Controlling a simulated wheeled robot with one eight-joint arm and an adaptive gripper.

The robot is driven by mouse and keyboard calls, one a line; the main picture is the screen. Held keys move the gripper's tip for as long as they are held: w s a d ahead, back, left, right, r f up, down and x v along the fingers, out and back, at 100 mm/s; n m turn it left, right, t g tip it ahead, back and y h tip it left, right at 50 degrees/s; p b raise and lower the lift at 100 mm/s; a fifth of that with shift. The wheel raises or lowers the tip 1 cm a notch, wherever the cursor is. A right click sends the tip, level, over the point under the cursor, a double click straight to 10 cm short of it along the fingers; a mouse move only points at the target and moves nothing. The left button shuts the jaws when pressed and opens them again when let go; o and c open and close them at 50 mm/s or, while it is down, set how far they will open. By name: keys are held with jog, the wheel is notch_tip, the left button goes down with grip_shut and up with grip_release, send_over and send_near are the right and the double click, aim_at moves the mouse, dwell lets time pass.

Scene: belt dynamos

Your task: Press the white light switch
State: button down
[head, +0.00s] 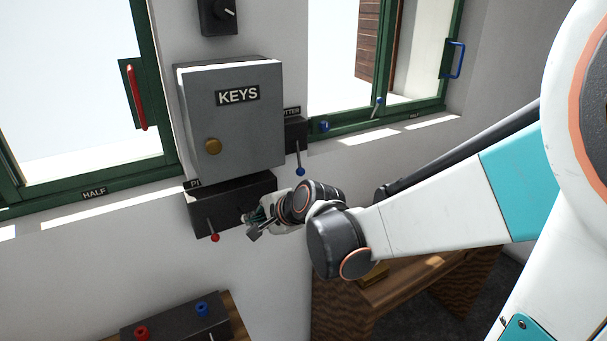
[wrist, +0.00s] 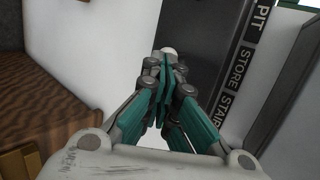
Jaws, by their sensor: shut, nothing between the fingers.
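A black switch box (head: 230,207) is on the wall below the grey KEYS cabinet. In the wrist view the box (wrist: 205,40) carries the labels PIT, STORE and STAIR. A red-tipped lever (head: 215,237) sticks out at its left end. My gripper (head: 253,227) is at the right part of the box, in front of it. In the wrist view my gripper (wrist: 165,75) has its fingers together and empty. A pale rounded tip (wrist: 168,50), likely the white switch, shows just beyond the fingertips; I cannot tell whether they touch. The white switch is hidden in the head view.
The KEYS cabinet (head: 230,120) juts out above the box. A smaller black box with a blue-tipped lever (head: 299,171) is right of it. A wooden desk (head: 410,295) stands below right. A panel with red and blue knobs (head: 175,325) is below left.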

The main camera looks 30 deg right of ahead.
jog(key=shift+t, duration=0.7)
jog(key=shift+s+f+b, duration=0.2)
jog(key=shift+f+b, duration=1.7)
jog(key=shift+f, duration=0.35)
